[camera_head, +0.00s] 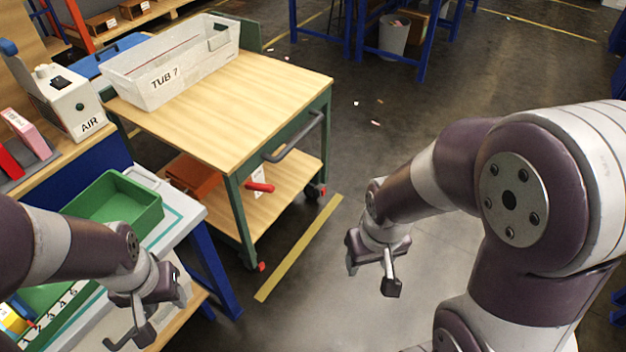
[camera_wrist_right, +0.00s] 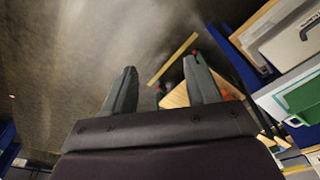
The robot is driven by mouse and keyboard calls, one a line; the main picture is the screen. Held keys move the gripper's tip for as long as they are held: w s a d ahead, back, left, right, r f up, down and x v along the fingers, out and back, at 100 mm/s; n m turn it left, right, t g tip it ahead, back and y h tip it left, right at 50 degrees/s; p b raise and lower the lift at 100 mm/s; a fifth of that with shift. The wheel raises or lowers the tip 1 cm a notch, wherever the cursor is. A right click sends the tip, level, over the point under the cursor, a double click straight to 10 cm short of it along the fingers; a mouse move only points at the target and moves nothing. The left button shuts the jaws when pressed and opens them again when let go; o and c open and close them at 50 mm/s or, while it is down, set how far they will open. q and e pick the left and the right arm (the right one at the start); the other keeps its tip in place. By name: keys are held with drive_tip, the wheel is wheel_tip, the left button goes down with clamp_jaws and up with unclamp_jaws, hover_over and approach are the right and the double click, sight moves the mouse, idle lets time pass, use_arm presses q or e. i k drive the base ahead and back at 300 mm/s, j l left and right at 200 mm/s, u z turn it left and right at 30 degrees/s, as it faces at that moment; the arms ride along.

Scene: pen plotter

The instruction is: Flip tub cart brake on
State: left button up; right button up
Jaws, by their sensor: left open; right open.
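The tub cart (camera_head: 232,112) has a wooden top, a green frame and a grey push handle (camera_head: 297,138). Red parts show at the near caster (camera_head: 262,267) and the right caster (camera_head: 322,191). A white tub marked TUB 7 (camera_head: 165,80) sits on top. My right gripper (camera_head: 371,276) is open and empty, right of the cart and apart from it; its spread fingers (camera_wrist_right: 161,88) show in the right wrist view. My left gripper (camera_head: 146,322) is open and empty at lower left, by the workbench.
A green bin (camera_head: 117,208) stands on the bench left of the cart, with a white AIR box (camera_head: 68,100) behind it. A yellow floor line (camera_head: 298,248) runs between the cart and my right gripper. The floor right of the cart is mostly clear.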

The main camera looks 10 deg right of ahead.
sight(249, 185)
drive_tip(key=i+l+u, duration=0.15)
drive_tip(key=i, duration=0.4)
drive_tip(key=i+l+u, duration=0.15)
drive_tip(key=i+l, duration=0.3)
drive_tip(key=i, duration=0.05)
